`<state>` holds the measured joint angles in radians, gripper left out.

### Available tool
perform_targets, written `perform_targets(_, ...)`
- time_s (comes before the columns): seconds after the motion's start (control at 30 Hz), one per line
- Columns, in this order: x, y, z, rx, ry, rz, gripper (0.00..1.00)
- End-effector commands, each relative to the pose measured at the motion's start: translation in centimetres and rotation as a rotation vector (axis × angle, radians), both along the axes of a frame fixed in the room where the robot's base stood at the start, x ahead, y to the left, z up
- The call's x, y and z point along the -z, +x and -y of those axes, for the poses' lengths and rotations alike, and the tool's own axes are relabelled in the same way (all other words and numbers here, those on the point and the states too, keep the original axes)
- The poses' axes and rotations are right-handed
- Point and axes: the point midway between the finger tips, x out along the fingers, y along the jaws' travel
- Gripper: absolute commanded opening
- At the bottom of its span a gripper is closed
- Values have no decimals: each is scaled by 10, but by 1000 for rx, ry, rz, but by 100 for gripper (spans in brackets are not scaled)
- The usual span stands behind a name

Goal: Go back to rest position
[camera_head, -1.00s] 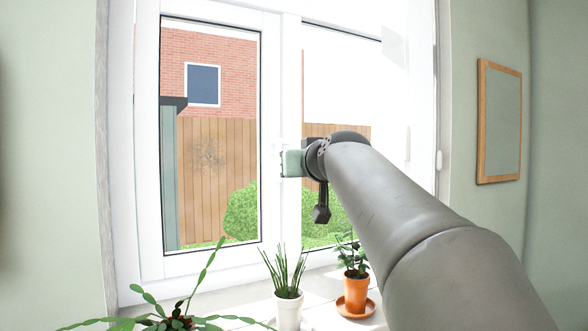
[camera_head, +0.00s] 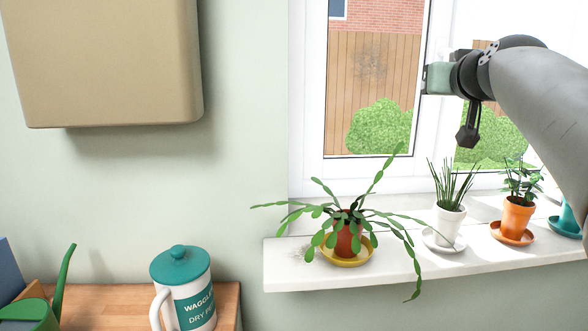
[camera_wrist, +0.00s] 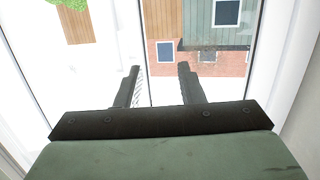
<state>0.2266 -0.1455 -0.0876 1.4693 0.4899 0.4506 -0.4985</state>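My gripper (camera_head: 437,78) is at the upper right in the head view, raised in front of the window frame (camera_head: 310,90) and above the potted plants. In the wrist view, its two dark fingers (camera_wrist: 158,68) stand apart with nothing between them. My arm reaches in from the right edge, stretched out toward the window. Its fingertips are hard to make out in the head view.
A white sill (camera_head: 290,270) holds a trailing plant in a red pot (camera_head: 347,238), a white pot (camera_head: 449,224) and an orange pot (camera_head: 516,217). A beige wall cabinet (camera_head: 105,60) hangs at left. A lidded jar (camera_head: 185,285) stands on a wooden worktop (camera_head: 110,300).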

Motion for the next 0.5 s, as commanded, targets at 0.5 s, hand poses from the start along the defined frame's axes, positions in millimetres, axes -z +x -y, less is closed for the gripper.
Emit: perform_targets(0.5, 168, -72, -97, -138, 127, -681, 35)
